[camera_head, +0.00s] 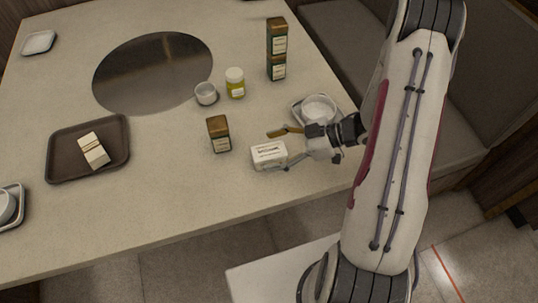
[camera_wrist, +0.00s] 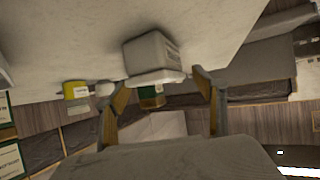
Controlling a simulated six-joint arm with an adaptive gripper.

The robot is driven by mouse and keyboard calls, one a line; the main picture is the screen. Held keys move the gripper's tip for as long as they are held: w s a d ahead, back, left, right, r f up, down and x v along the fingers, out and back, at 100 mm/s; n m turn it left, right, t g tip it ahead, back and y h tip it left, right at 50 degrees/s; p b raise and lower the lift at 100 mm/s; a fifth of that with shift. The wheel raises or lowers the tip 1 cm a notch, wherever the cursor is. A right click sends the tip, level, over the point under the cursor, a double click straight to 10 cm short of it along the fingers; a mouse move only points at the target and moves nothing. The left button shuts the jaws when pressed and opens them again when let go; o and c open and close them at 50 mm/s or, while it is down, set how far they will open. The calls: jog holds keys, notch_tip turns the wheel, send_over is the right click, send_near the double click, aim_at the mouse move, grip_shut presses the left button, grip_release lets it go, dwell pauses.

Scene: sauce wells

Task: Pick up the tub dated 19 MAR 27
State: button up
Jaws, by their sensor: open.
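A white tub (camera_head: 268,154) with dark print stands near the table's front right edge. It also shows in the wrist view (camera_wrist: 152,52), pale and boxy, with a wider rim. My gripper (camera_head: 279,150) is open, reaching in from the right, with one finger on the far side and one on the near side of the tub. In the wrist view my gripper (camera_wrist: 161,80) has its fingertips apart, with the tub just ahead between them; I cannot tell whether they touch. A second pale, boxy item (camera_head: 93,150) lies on the dark tray (camera_head: 62,172). No date is readable on either.
A white bowl on a small tray (camera_head: 298,108) sits close behind my gripper. The front middle is clear.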

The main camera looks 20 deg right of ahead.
aim_at(274, 151)
dwell(0.3)
jog(key=c, duration=1.7)
jog(key=shift+c, duration=0.2)
jog(key=shift+r, duration=0.1)
notch_tip(274, 151, up, 10)
